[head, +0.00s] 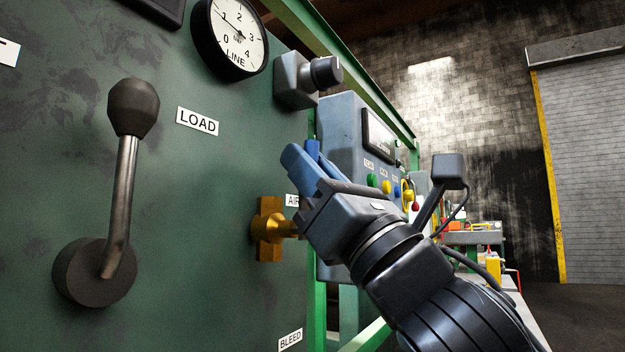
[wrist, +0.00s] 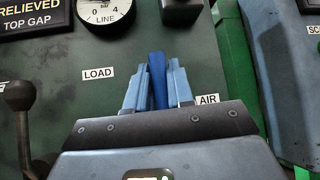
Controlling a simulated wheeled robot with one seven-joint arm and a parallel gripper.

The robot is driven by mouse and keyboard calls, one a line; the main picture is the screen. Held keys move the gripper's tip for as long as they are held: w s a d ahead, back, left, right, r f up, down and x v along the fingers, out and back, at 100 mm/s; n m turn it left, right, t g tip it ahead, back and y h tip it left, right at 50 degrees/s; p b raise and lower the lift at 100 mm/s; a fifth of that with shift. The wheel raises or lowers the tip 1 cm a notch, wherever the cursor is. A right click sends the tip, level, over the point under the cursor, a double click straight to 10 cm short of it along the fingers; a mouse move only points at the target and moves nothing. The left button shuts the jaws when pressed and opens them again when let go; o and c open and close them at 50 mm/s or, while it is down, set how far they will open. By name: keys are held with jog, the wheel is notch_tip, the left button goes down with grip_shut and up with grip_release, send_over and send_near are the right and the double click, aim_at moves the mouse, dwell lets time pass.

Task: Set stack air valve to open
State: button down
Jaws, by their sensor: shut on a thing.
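The air valve (head: 266,229) is a brass body on the green panel, beside the white AIR label (head: 292,200). Its brass stem runs right and goes out of sight behind my gripper (head: 308,163). In the wrist view a darker blue handle (wrist: 157,78) stands between the two pale blue fingers of my gripper (wrist: 158,88), which are shut on it. The handle's end also shows past the fingers in the head view (head: 313,149). Its lower part and its joint with the stem are hidden by my gripper. The AIR label also shows in the wrist view (wrist: 208,99).
A load lever with a dark knob (head: 133,107) sticks out left of the valve. A LINE gauge (head: 238,36) and a dark knob-like fitting (head: 308,76) are above. A grey control box (head: 345,125) with coloured buttons stands close behind my gripper.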

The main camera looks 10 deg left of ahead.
jog(key=shift+s, duration=0.1)
jog(key=c, duration=1.1)
grip_release()
jog(key=v, duration=0.7)
jog(key=shift+d+f, duration=0.25)
jog(key=shift+f, duration=0.1)
